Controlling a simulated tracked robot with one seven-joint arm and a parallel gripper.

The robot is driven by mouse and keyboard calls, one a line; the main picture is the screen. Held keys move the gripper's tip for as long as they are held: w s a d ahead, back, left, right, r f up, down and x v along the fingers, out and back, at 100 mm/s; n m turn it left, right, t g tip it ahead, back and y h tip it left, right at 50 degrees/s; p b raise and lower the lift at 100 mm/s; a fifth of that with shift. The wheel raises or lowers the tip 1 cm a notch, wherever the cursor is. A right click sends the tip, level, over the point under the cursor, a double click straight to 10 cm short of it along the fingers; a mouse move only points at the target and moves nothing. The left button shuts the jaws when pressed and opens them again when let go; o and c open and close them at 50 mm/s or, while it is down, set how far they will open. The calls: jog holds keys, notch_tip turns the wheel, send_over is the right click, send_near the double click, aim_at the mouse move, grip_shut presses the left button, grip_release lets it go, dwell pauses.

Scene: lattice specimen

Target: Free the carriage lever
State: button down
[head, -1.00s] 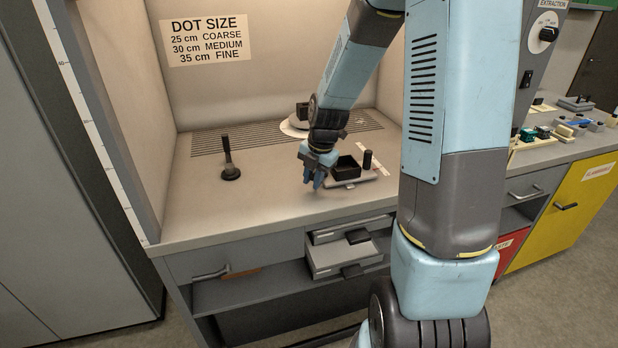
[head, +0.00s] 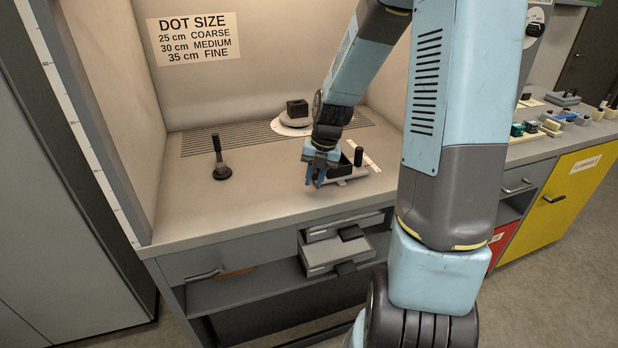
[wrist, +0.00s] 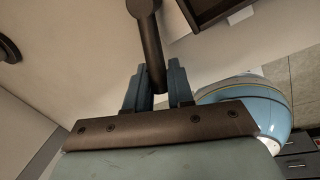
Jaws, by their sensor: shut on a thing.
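The carriage (head: 347,181) is a low grey block on the bench with a black open box (head: 348,158) and a short black post (head: 358,158) on it. My gripper (head: 317,182) is low at the carriage's left front side, fingers pointing down. In the wrist view, my gripper (wrist: 159,85) is shut on a dark bar, apparently the carriage lever (wrist: 151,45). The bar runs between the blue fingers from a round end at the top. In the head view the lever is hidden by my gripper.
A black upright handle on a round base (head: 221,165) stands at the left of the bench. A dark cube (head: 297,108) sits on a round disc behind my gripper. The bench between handle and gripper is clear.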

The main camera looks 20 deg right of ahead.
aim_at(316, 174)
jog(key=shift+d, duration=0.15)
jog(key=c, duration=0.9)
grip_release()
jog(key=shift+r, duration=0.15)
jog(key=shift+s+d+r, duration=0.1)
jog(key=shift+d+r, duration=0.05)
jog(key=shift+r, duration=0.8)
jog(key=shift+s+d+r, duration=0.1)
jog(key=shift+d+r, duration=0.1)
jog(key=shift+r, duration=0.75)
jog(key=shift+s+d+r, duration=0.1)
jog(key=shift+d+r, duration=0.05)
jog(key=shift+r, duration=0.8)
